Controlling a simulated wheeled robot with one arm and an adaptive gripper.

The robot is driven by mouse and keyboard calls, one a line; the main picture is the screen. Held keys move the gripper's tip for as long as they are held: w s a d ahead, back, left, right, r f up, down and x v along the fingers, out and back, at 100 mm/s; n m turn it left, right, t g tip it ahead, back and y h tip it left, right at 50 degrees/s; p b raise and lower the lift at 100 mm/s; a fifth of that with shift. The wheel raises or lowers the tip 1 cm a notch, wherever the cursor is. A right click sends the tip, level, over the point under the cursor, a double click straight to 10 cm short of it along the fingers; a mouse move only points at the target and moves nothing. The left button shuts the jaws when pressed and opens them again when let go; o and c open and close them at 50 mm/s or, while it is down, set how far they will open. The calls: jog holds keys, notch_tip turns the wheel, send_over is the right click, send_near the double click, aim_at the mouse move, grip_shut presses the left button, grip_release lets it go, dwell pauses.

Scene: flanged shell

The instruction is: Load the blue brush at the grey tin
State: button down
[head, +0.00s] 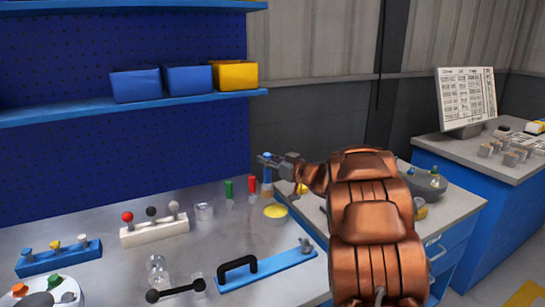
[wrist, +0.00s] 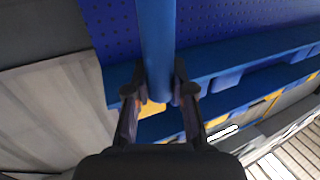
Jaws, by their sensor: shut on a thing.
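My gripper (head: 268,160) is shut on the blue brush. In the wrist view the blue brush (wrist: 157,40) shows as a long blue handle between my two fingers (wrist: 160,95). In the head view the brush (head: 267,182) hangs roughly upright below the fingers, and its lower end is near a short round tin (head: 275,222) with yellow contents. I cannot tell whether brush and tin touch. A small grey, open cylinder (head: 203,211) stands to the left on the bench. Which one is the grey tin is not clear from its colour.
Green (head: 228,187) and red (head: 251,185) upright handles stand close left of the brush. A white block with knobs (head: 154,230), a blue block with pegs (head: 58,258) and a blue bar with a black handle (head: 266,270) lie on the metal bench. A blue shelf (head: 130,105) is above.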

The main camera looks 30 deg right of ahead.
notch_tip(320, 180, down, 6)
jog(key=s+d+b, duration=0.1)
jog(key=d+b, duration=0.1)
jog(key=b, duration=0.4)
jog(key=shift+d, duration=0.2)
jog(key=shift+f, duration=0.5)
dwell(1.7)
jog(key=shift+r, duration=0.1)
notch_tip(320, 180, up, 7)
jog(key=p, duration=0.7)
dwell(0.3)
dwell(0.7)
